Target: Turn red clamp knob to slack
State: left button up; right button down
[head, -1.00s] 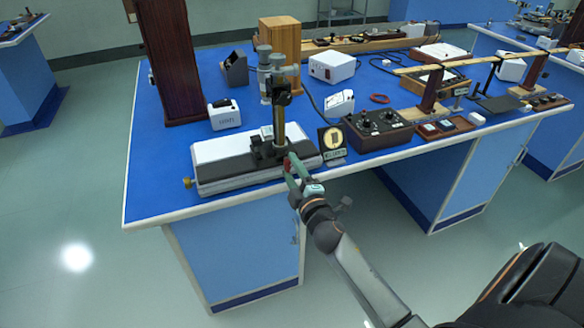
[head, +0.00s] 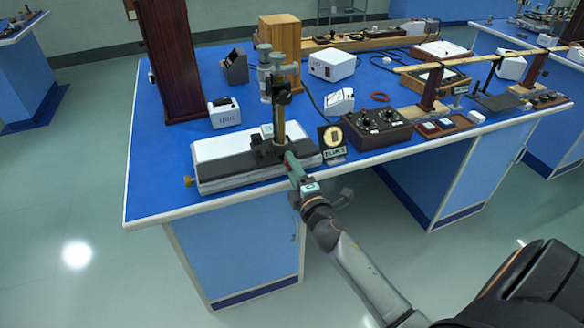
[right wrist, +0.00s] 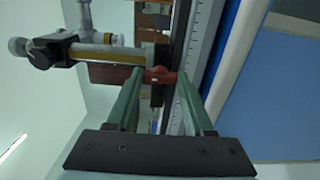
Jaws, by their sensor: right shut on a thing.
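The red clamp knob (right wrist: 159,76) sits between the fingertips of my right gripper (right wrist: 157,85) in the right wrist view. It is on the front of the dark carriage (head: 264,150) that carries the brass post and microscope (head: 275,78). The carriage stands on the white instrument base (head: 222,147) at the bench's front edge. In the head view my right gripper (head: 291,163) is shut on the knob and mostly hides it. The green fingers reach in from the front right. My left gripper is not in view.
A dark plaque with a yellow emblem (head: 333,138) stands just right of the base. A black dial box (head: 376,128) is farther right. A small white box (head: 224,114) and a dark wooden column (head: 172,60) stand behind. Open floor lies in front.

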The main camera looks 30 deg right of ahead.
jog(key=shift+c, duration=1.4)
grip_release()
jog(key=shift+s, duration=0.1)
jog(key=b+v, duration=0.1)
jog(key=v, duration=1.1)
jog(key=shift+s+a, duration=0.1)
